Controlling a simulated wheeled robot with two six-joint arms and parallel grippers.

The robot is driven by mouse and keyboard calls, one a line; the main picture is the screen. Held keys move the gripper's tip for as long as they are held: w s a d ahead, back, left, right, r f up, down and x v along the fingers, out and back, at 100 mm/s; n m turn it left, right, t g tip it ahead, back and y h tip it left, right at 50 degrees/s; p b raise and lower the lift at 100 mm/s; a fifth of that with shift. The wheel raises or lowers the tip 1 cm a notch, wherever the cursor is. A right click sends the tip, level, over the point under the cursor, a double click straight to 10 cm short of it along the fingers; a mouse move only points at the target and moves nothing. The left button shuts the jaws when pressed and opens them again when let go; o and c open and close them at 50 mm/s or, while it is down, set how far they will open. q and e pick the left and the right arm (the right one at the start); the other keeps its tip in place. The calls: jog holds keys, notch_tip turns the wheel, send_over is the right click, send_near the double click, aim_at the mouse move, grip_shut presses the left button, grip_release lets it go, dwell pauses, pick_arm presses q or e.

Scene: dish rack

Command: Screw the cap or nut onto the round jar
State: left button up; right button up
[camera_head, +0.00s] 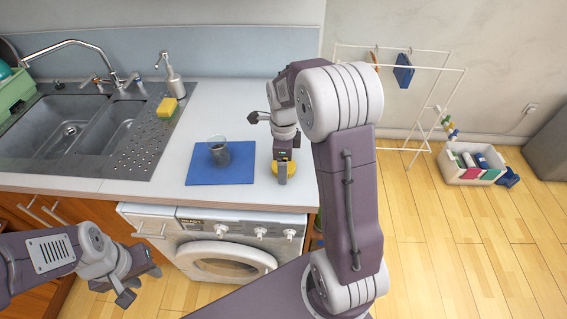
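The round jar (218,153) is a clear glass with dark contents, standing upright on a blue mat (235,177) on the counter. A round yellow thing (291,169), probably the cap, lies on the counter to the right of the mat. My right gripper (283,171) points down right over it and hides part of it. I cannot tell whether the fingers are closed on it. My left gripper (128,287) is low at the left, in front of the cabinets and away from the jar. Its fingers look apart and empty.
A double sink (75,130) with a faucet fills the counter's left. A washing machine (222,240) is below. A drying rack (430,110) and a crate (470,176) stand on the right-hand floor.

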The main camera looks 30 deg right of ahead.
jog(key=c, duration=1.5)
jog(key=shift+o, duration=0.2)
notch_tip(320, 180, up, 6)
jog(key=p, duration=0.6)
jog(key=shift+r, duration=0.15)
